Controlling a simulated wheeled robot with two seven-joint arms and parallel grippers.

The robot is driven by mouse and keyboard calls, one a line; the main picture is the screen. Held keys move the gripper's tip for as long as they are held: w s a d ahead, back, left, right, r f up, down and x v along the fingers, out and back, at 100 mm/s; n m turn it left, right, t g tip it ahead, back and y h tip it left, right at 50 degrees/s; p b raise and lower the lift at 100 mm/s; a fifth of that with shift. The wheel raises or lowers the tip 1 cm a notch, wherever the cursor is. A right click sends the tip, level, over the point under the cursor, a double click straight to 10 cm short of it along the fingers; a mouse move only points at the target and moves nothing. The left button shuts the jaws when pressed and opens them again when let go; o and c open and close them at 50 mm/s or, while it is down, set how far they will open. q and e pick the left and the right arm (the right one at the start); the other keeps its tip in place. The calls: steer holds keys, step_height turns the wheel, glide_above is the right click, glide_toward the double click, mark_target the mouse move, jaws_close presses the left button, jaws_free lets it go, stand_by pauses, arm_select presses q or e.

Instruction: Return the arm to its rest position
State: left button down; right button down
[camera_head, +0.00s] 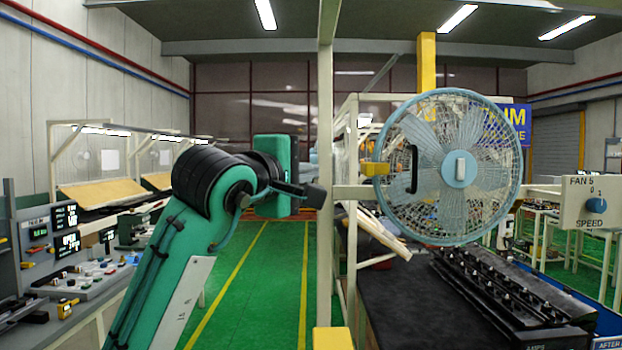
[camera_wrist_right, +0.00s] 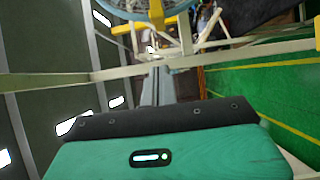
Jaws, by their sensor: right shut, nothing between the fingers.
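My right arm rises from the bottom of the head view, green with black joints, and bends at a raised elbow. My right gripper (camera_head: 314,194) points to the right in mid-air, left of the pale frame post. It is shut and empty. In the right wrist view its two grey fingers (camera_wrist_right: 158,84) lie together above the green gripper body. My left gripper is in neither view.
A caged blue fan (camera_head: 459,168) hangs on the pale frame (camera_head: 351,220) at right. A black bench top (camera_head: 405,312) with a dark rack of clips (camera_head: 510,295) lies below it. A fan speed knob (camera_head: 596,204) is far right. Green floor (camera_head: 263,270) is open in the middle.

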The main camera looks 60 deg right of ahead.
steer(key=shift+d, duration=0.15)
stand_by(0.3)
